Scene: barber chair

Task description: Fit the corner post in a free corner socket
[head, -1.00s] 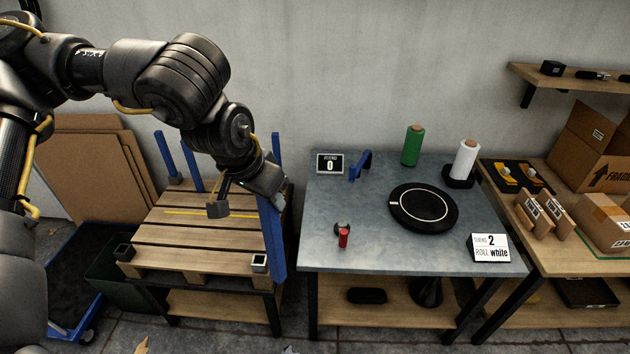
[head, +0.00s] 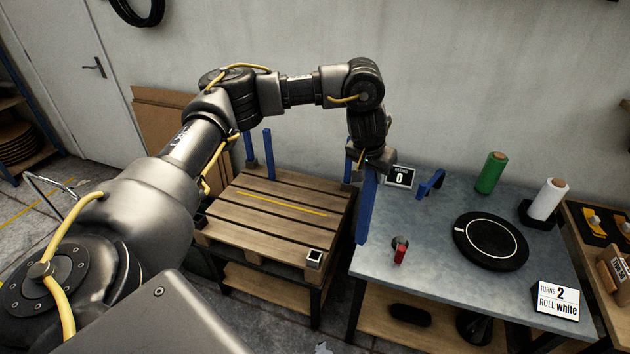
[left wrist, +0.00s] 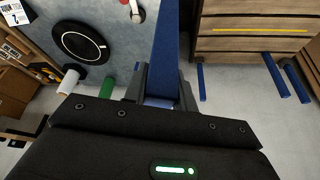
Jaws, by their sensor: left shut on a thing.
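My left gripper (head: 372,167) is shut on a blue corner post (head: 366,210), which hangs nearly upright. In the head view, its lower end overlaps the left edge of the grey table, right of the pallet (head: 265,232). In the left wrist view the held post (left wrist: 165,45) stands out between the fingers (left wrist: 160,85). The pallet's near right corner socket (head: 314,258) is empty. The near left socket (head: 200,219) is partly hidden by my arm. Other blue posts (head: 268,153) stand along the pallet's far side. My right gripper is out of view.
The grey table (head: 430,275) bears a black turntable (head: 490,241), a green roll (head: 491,172), a white roll (head: 547,199), a blue bracket (head: 431,184), a small display (head: 399,177) and a red-handled item (head: 400,253).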

